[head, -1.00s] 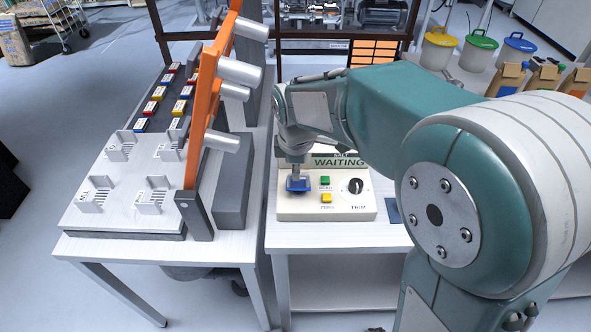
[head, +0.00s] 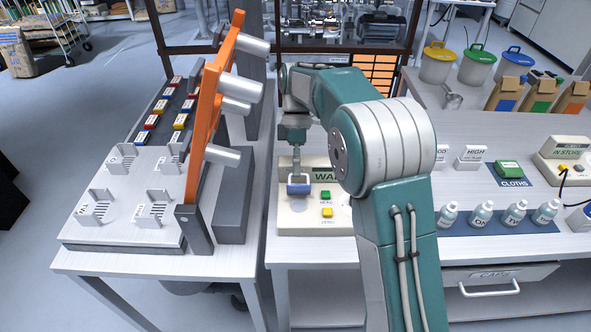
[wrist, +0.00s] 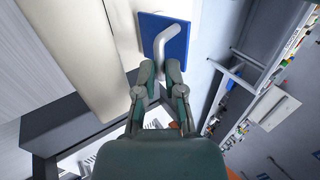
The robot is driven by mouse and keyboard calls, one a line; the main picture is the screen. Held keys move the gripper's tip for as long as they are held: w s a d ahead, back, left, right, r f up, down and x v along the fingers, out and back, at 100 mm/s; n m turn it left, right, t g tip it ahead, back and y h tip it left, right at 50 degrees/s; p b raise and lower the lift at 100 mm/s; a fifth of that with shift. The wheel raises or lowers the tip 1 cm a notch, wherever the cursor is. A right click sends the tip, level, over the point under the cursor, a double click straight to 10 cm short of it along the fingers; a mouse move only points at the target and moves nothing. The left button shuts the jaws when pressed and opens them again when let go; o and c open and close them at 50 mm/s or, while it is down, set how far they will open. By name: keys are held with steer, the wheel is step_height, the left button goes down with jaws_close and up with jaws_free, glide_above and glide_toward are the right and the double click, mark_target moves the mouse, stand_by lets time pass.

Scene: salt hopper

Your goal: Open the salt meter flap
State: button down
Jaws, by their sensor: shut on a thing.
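The salt meter (head: 293,220) is a cream box with a "WAI..." display, a green button (head: 325,195) and a yellow button (head: 327,212). Its blue flap (head: 300,189) is at the left of its front. In the wrist view the flap is a blue square plate (wrist: 176,48) with a bent grey handle (wrist: 172,32). My gripper (wrist: 160,68) is shut on the near end of this handle. In the head view my gripper (head: 297,170) points down just above the flap. I cannot tell the flap's exact angle. My arm hides the meter's right part.
An orange upright frame (head: 208,105) with grey cylinders stands left of the meter, beside a dark grey block (head: 236,205). Right of my arm are several bottles (head: 481,214), a green cloths pack (head: 508,170) and a drawer (head: 490,283).

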steer(key=shift+w+d+f+g, duration=0.1)
steer(key=shift+w+g, duration=0.15)
steer(key=shift+g, duration=0.15)
steer(key=c, duration=0.7)
jaws_free()
steer(key=shift+c, duration=0.2)
